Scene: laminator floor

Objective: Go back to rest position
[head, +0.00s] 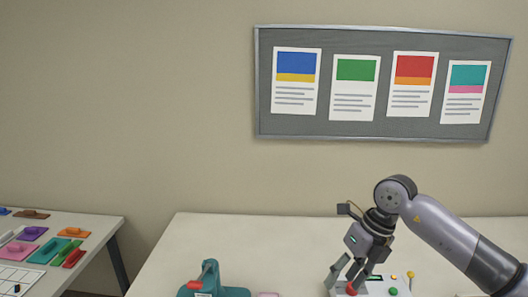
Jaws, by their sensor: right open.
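My right gripper (352,275) is in the head view at the lower right, its arm coming in from the right edge. It points down and is open, with its fingers close above a white control box (402,285). A red button (351,289) on the box shows at the fingertips. I cannot tell whether the fingers touch it. The box also carries a green button and a yellow-topped stalk. My left gripper is not in view.
A teal machine with a red handle (213,280) stands on the pale table (190,235) at the bottom edge. A side table (105,222) at left holds several coloured pieces. A grey notice board (380,128) with posters hangs on the wall. The table's back left is clear.

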